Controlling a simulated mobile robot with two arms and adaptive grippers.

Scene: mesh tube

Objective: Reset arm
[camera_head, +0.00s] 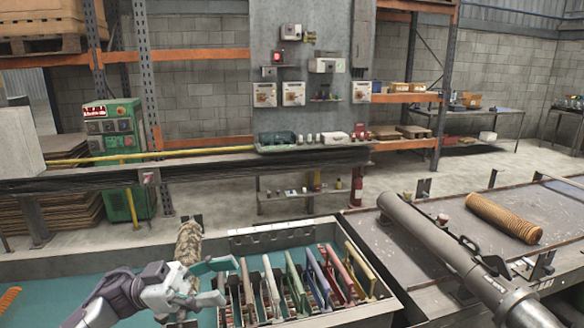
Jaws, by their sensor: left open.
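My left gripper (228,281) is at the lower left of the head view. Its teal fingers are apart, and no object shows between them. It is beside the left end of a rack of coloured frames (292,273), which stand upright in a metal bin. I cannot tell whether the fingers touch the rack. A beige mesh tube (190,243) stands just behind the gripper, its lower part hidden by my arm. An orange-brown ribbed tube (503,217) lies on the metal table at the right.
A rail with a shelf of small items (310,140) crosses behind the bin. A green machine (118,150) stands at the back left. The teal surface (60,290) at the lower left is mostly bare.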

